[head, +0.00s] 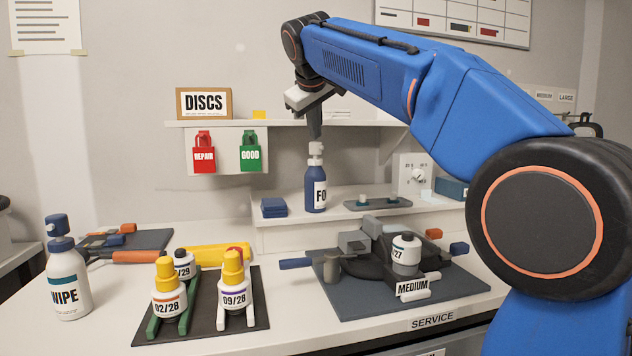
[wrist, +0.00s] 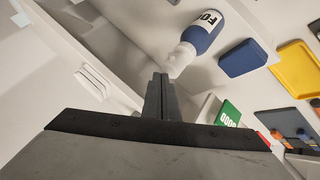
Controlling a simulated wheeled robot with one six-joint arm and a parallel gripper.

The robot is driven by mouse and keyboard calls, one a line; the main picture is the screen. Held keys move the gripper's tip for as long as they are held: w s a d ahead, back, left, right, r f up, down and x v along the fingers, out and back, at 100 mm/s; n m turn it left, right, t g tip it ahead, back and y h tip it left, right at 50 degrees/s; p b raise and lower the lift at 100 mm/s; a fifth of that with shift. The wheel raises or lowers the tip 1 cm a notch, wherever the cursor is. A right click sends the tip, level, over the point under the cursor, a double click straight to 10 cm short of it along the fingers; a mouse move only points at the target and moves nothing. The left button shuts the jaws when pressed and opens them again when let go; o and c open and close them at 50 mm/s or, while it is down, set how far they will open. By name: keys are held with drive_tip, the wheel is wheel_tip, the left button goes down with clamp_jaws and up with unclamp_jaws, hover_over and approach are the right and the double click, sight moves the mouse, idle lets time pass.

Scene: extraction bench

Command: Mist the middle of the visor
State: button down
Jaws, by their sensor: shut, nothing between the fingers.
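A blue bottle (head: 313,196) with a white pump head (head: 316,150) stands upright on the low shelf at the back; its label begins "FO". My gripper (head: 315,132) points down just above the pump head, shut and empty. In the wrist view, the closed fingers (wrist: 160,82) end close beside the white pump head (wrist: 182,58); I cannot tell whether they touch it. The blue bottle also shows there (wrist: 204,32). I cannot make out a visor with certainty in either view.
A WIPE bottle (head: 69,288) stands front left. Yellow-capped bottles (head: 168,298) stand on a dark mat. A blue block (head: 274,207) sits left of the blue bottle. The upper shelf (head: 270,123) is behind.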

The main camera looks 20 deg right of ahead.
drive_tip(key=shift+f, duration=0.4)
idle(0.3)
drive_tip(key=shift+r, duration=1.05)
wheel_tip(320, 180, up, 6)
idle(0.6)
idle(0.5)
